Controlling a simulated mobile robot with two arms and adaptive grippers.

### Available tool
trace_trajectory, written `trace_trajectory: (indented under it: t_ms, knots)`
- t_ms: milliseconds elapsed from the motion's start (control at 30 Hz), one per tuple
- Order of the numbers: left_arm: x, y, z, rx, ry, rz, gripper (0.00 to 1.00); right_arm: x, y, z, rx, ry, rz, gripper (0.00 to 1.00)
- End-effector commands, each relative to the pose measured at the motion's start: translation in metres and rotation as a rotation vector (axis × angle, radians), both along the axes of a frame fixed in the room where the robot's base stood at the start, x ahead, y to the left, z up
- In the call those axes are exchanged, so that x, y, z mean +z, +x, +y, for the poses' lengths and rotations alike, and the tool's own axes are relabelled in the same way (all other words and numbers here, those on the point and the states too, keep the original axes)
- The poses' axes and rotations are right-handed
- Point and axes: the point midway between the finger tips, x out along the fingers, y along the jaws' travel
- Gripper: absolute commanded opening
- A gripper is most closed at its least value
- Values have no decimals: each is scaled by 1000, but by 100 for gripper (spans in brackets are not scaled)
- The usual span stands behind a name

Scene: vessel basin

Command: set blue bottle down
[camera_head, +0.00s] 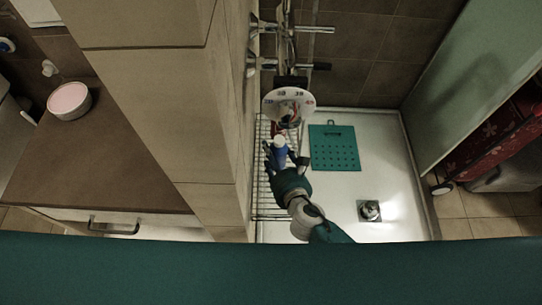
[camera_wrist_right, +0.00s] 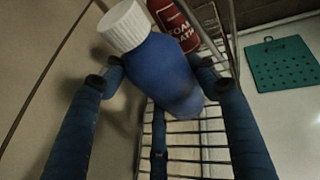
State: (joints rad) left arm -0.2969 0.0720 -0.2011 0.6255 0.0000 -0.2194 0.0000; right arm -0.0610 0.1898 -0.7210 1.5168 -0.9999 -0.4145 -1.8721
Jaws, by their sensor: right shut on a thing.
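The blue bottle (camera_wrist_right: 165,75) has a white ribbed cap and shows large in the right wrist view, tilted there. In the head view the blue bottle (camera_head: 279,146) is small, at the wire rack. My right gripper (camera_head: 285,160) is shut on it, with fingers on both sides of its body; the gripper also shows in the wrist view (camera_wrist_right: 158,78). The wire rack (camera_head: 262,190) runs along the wall beneath the bottle. Whether the bottle's base touches the rack is hidden. My left gripper is not in view.
A red bottle (camera_wrist_right: 172,22) stands just behind the blue one in the rack. A round shower head (camera_head: 289,104) hangs close above. A teal mat (camera_head: 334,148) lies on the white shower tray (camera_head: 395,150), near a drain (camera_head: 369,211).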

Motion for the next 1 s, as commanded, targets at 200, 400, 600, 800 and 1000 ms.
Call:
trace_trajectory:
  t_ms: [200, 400, 600, 800, 1000]
  knots:
    - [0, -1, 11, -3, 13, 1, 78, 2, 1, -1, 0, 2, -2, 22]
    - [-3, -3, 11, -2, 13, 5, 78, -2, 0, -1, 0, 0, -1, 71]
    - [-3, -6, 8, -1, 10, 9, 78, -2, 0, 0, 0, -1, -1, 78]
    - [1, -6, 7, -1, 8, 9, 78, 3, 0, -1, 0, 1, -2, 78]
    - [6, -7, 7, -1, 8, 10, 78, 14, -27, -9, 2, 1, 0, 78]
